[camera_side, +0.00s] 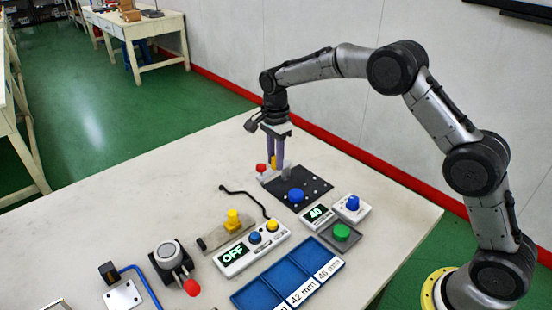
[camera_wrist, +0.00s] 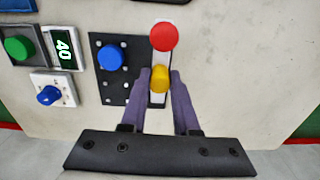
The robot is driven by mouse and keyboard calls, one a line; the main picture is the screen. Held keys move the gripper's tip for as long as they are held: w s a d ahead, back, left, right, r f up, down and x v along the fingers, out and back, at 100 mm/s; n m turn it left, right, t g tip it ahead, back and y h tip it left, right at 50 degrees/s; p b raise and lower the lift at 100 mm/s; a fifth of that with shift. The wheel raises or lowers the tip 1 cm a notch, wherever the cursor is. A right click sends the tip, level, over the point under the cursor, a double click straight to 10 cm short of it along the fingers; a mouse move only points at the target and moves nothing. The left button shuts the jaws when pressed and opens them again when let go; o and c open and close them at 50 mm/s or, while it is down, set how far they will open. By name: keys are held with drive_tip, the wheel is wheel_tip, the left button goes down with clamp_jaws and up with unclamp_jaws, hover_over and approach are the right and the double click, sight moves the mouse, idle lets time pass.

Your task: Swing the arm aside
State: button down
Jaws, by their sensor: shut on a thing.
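A narrow pale swing arm (camera_wrist: 154,101) carries a red knob (camera_wrist: 163,36) at its far end and a yellow peg (camera_wrist: 160,78) nearer to me in the wrist view. My gripper (camera_wrist: 160,77) has its two purple fingers shut on the yellow peg, one on each side. In the side view my gripper (camera_side: 274,160) points straight down, with the red knob (camera_side: 261,168) just left of the fingers. The swing arm lies along the edge of a black plate (camera_wrist: 121,80). The fingers hide part of the swing arm.
The black plate bears a blue knob (camera_side: 296,195). Nearby are a display reading 40 (camera_side: 316,215), a blue dial (camera_side: 352,204) and a green button (camera_side: 341,232). A controller reading OFF (camera_side: 233,254) and a blue tray (camera_side: 262,297) lie nearer the camera.

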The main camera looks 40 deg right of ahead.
drive_tip(key=shift+w+r, duration=0.1)
drive_tip(key=c, duration=0.7)
unclamp_jaws()
drive_tip(key=shift+o, duration=0.2)
wheel_tip(320, 180, up, 14)
